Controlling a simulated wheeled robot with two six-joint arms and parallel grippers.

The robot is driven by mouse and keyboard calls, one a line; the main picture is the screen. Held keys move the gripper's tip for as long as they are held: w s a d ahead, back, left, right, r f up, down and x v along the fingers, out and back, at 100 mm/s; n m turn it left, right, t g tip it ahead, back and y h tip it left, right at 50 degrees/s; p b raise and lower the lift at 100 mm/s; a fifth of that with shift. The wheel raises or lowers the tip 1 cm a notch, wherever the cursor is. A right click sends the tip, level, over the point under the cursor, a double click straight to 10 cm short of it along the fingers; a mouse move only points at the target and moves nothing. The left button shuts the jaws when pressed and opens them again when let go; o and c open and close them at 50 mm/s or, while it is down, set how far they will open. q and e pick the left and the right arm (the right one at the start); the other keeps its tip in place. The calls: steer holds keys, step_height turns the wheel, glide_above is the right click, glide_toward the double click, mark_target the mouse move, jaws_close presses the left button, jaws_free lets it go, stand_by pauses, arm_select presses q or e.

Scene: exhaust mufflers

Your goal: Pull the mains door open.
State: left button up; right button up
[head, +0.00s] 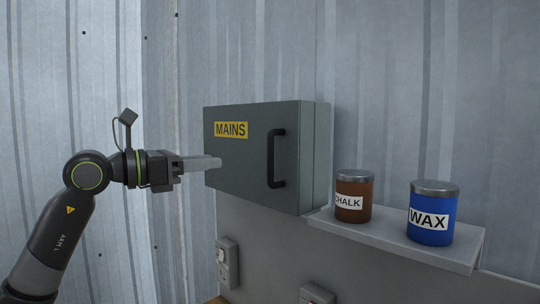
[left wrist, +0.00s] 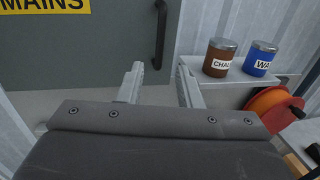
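The mains box (head: 240,165) is a grey-green cabinet on the corrugated wall, with a yellow MAINS label (head: 231,130) on its door, which looks shut. A black vertical bar handle (head: 277,158) sits on the door's right side. The handle also shows at the top of the left wrist view (left wrist: 160,35). My left gripper (head: 215,162) is in front of the door's left part, left of the handle and apart from it. In the left wrist view its two fingers (left wrist: 162,85) are spread with nothing between them. My right gripper is not in view.
A shelf (head: 395,238) right of the box holds a brown CHALK tin (head: 354,196) and a blue WAX tin (head: 432,213). An orange reel (left wrist: 272,108) sits below the shelf. Switch boxes (head: 228,262) are mounted on the lower wall.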

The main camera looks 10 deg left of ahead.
arm_select(q)
steer(key=p, duration=0.5)
glide_above(271, 179)
steer(key=shift+w+a, duration=0.15)
steer(key=shift+w, duration=0.3)
jaws_close()
